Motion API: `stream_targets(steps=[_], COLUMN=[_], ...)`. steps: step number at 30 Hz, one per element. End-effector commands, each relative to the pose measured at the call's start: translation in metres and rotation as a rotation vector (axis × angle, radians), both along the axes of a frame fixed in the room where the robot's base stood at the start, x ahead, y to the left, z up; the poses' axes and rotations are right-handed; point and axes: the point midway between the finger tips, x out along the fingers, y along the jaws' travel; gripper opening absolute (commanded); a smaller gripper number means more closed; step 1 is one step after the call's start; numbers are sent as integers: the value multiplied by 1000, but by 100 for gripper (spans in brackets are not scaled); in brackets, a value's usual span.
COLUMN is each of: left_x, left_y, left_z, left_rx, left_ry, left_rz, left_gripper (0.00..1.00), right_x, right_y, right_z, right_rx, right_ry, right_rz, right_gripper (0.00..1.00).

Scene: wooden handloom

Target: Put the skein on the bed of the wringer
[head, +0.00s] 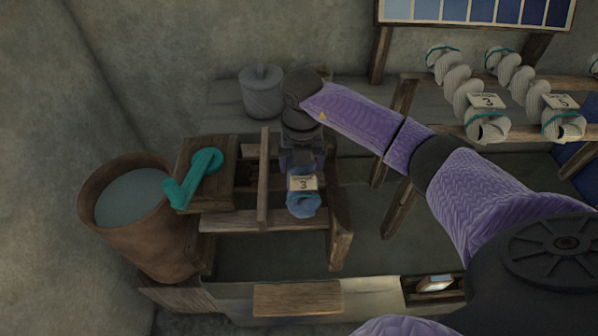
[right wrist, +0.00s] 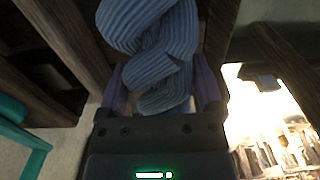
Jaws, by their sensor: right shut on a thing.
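A blue twisted skein (head: 304,203) with a paper tag marked 3 hangs below my right gripper (head: 301,160), which is shut on it. In the right wrist view the ribbed blue skein (right wrist: 160,50) lies between the two purple fingers (right wrist: 165,95). The wooden wringer (head: 235,180) stands left of the skein, with a teal crank on its box. Its low slatted bed (head: 245,222) runs to the right, and the skein is over or at its right part. I cannot tell whether the skein touches the bed. The left gripper is not in view.
A brown tub (head: 100,215) of bluish liquid stands left of the wringer. A lidded grey pot (head: 262,100) sits on the bench behind. At the right, pale skeins (head: 455,80) with tags hang on a wooden rack. A wooden post (head: 264,175) stands close left of the skein.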

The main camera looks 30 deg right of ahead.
Motion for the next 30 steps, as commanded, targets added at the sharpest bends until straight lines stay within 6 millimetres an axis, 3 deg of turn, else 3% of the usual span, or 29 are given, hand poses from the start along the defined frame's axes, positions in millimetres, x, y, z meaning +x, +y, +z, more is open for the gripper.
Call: stream_targets(steps=[1, 3, 13, 14, 15, 23, 26, 30], left_x=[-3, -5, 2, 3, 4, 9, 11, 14], left_y=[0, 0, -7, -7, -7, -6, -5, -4], left_z=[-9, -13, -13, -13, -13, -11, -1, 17], left_rx=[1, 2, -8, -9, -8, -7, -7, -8], left_ry=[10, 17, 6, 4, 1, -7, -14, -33], left_rz=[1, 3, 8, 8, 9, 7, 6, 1], left_gripper=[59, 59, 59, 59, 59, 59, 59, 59], right_x=[-1, -1, 0, 0, 0, 0, 1, 1], right_y=[0, 0, 0, 0, 0, 0, 0, 0], right_z=[-17, -28, -28, -28, -28, -24, -3, 40], right_rx=[1, 0, 0, 0, 0, 0, -1, -1], right_ry=[6, 4, 0, 0, 0, 0, -5, -8], right_rz=[0, 1, 2, 2, 2, 3, 3, 3], right_gripper=[16, 16, 16, 91, 100, 100, 100, 100])
